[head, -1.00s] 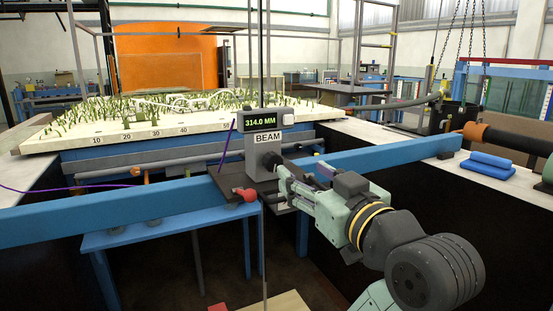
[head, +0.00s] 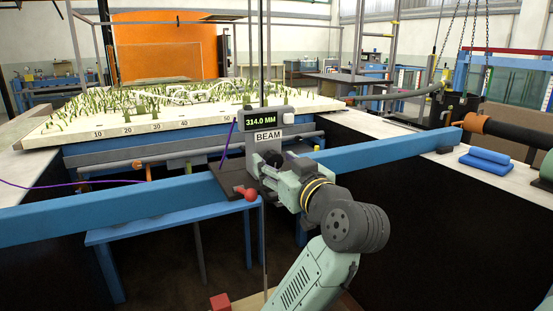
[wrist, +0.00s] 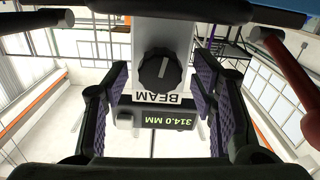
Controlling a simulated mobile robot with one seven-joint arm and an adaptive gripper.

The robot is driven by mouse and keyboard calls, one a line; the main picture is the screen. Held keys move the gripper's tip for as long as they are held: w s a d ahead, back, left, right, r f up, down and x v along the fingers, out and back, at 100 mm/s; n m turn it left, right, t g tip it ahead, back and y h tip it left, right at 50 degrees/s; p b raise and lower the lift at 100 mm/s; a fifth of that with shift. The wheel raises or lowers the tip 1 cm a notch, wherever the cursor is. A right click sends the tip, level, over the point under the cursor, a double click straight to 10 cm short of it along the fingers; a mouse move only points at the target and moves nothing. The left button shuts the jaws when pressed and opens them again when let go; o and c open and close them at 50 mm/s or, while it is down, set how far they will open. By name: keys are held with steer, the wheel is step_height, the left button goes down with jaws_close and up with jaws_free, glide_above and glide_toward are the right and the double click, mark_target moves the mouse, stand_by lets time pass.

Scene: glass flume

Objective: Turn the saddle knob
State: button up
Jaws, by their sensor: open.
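The saddle knob (wrist: 160,69) is a black dial with a pale pointer line, on the face of the grey saddle post (wrist: 160,35). My gripper (wrist: 161,78) is open, its two purple-padded fingers standing left and right of the knob with visible gaps, apparently not touching it. How deep the fingers reach around it is unclear. The wrist picture shows the post upside down. In the head view the knob is largely hidden by my gripper (head: 268,160). The BEAM label (head: 268,135) and the display (head: 262,121), reading 314.0 MM, sit above it.
The saddle rides on a blue beam (head: 110,212) crossing the flume. A red ball-ended lever (head: 250,194) sticks out just below left of my gripper. A purple cable (head: 70,187) runs off left.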

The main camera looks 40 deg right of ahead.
steer(key=shift+w, duration=0.25)
steer(key=shift+c, duration=0.6)
steer(key=c, duration=1)
steer(key=o, duration=1.1)
